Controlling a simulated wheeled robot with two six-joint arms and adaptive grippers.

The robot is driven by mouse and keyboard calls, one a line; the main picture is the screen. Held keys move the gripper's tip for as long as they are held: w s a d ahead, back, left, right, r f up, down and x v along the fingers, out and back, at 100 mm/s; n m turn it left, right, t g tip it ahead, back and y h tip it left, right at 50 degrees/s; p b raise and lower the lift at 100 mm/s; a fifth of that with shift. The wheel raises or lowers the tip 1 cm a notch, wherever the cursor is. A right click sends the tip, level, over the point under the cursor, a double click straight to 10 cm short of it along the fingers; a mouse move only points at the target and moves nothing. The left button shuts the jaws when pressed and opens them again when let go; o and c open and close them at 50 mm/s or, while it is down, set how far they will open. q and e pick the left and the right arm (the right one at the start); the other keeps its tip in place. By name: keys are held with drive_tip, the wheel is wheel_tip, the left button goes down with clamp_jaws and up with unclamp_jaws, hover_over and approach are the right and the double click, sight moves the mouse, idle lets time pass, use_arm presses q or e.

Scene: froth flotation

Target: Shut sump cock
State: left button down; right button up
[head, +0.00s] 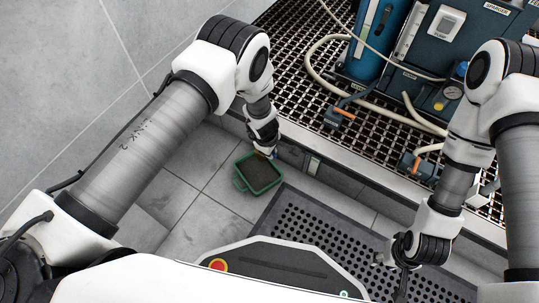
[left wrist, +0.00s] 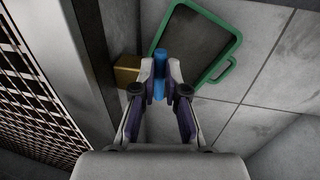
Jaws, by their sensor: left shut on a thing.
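My left gripper (head: 266,150) is low beside the grating's edge. In the left wrist view my left gripper (left wrist: 160,82) is shut on a blue handle (left wrist: 159,62), which I take for the sump cock's handle. A brass-coloured block (left wrist: 127,70) shows just left of the fingers, apparently the cock's body. In the head view the cock is mostly hidden by the gripper. A green-rimmed tray (head: 239,183) lies on the floor below; its rim also shows in the left wrist view (left wrist: 238,38). My right gripper (head: 401,272) hangs at the lower right; its fingers cannot be made out clearly.
A raised metal grating (head: 288,62) carries a blue cylinder (head: 367,50), a blue pump unit (head: 450,50), pale hoses (head: 312,62) and orange-handled valves (head: 343,114). A dark perforated mat (head: 310,228) lies on the tiled floor. Bare tiles lie left of the tray.

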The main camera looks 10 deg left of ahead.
drive_tip(key=shift+f, duration=0.3)
use_arm(q)
drive_tip(key=c, duration=1.2)
unclamp_jaws()
drive_tip(key=shift+f, duration=0.1)
wheel_tip(320, 180, up, 12)
drive_tip(key=s, duration=0.2)
drive_tip(key=shift+a, duration=0.35)
use_arm(e)
drive_tip(key=shift+f, duration=0.1)
